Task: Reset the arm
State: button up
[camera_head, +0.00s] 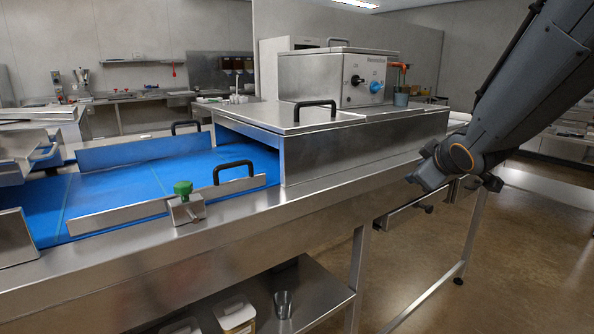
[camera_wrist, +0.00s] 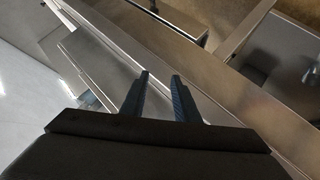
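My gripper shows in the wrist view (camera_wrist: 160,88) with its two dark fingers apart and nothing between them. Steel edges and panels of the machine lie beyond the fingers. In the head view my arm reaches down from the upper right, with its wrist in front of the right end of the steel machine. The fingers are hard to make out in the head view.
A steel enrobing machine (camera_head: 370,136) with a blue belt (camera_head: 120,205) and a green knob (camera_head: 183,188) fills the left and middle. A lower shelf (camera_head: 320,285) holds containers and a metal cup (camera_head: 283,304). Open brown floor (camera_head: 510,270) lies at the lower right.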

jog(key=s+a+f+m+g+p, duration=0.1)
jog(key=s+a+f+m+g, duration=0.1)
jog(key=s, duration=0.7)
jog(key=s+a+f+m+g+p, duration=0.1)
jog(key=s+a+f+m+g, duration=0.2)
jog(key=s+f+g, duration=0.3)
jog(key=s+a+f+m+g+p, duration=0.1)
jog(key=s+a+f+m+g, duration=0.2)
jog(key=s+f, duration=0.6)
jog(key=s+a+g, duration=0.1)
jog(key=s+a, duration=0.1)
jog(key=s, duration=0.2)
jog(key=shift+y, duration=0.3)
jog(key=shift+s, duration=0.15)
